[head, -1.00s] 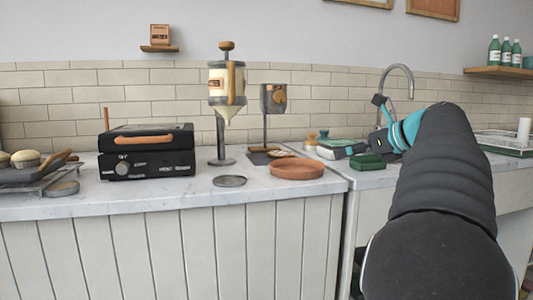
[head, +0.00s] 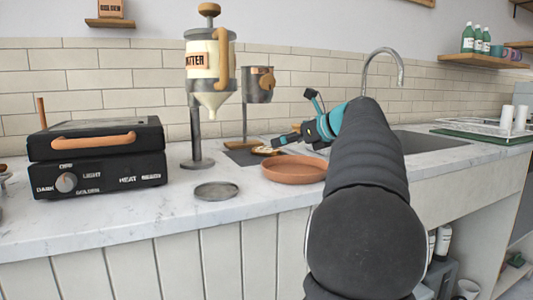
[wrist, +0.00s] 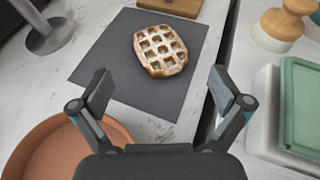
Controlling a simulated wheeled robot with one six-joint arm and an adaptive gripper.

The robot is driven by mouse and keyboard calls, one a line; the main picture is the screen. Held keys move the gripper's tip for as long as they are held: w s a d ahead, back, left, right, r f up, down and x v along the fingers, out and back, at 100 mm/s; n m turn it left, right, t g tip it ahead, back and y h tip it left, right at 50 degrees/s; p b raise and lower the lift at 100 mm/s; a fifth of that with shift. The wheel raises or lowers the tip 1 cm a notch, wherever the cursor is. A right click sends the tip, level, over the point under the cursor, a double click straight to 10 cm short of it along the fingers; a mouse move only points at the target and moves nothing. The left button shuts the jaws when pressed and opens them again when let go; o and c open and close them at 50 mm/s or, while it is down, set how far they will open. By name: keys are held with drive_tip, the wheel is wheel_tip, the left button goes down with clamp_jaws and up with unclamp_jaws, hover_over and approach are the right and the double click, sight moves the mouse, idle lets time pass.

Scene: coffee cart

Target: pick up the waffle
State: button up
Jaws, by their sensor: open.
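The waffle (wrist: 160,50) is golden brown with a white dusting on its grid. It lies flat on a dark grey mat (wrist: 112,47) on the marble counter in the wrist view. In the head view the waffle (head: 266,150) shows small and low, beneath the powder dispenser. My gripper (wrist: 160,88) is open and empty, its two fingers spread wide. In the wrist view the waffle lies beyond the fingertips, roughly centred between them. In the head view my gripper (head: 281,140) is just to the right of the waffle.
A terracotta dish (head: 295,170) stands in front of the mat. The dispenser on its stand (head: 257,85) rises behind the waffle. A batter dispenser (head: 209,75) and a black waffle iron (head: 97,158) are to the left. A green-lidded container (wrist: 300,105) is at the right in the wrist view.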

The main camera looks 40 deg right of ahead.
sight(270, 147)
drive_tip(key=shift+b+x, duration=0.4)
drive_tip(key=shift+x, duration=3.25)
drive_tip(key=shift+s+d+f, duration=0.1)
drive_tip(key=c, duration=1.4)
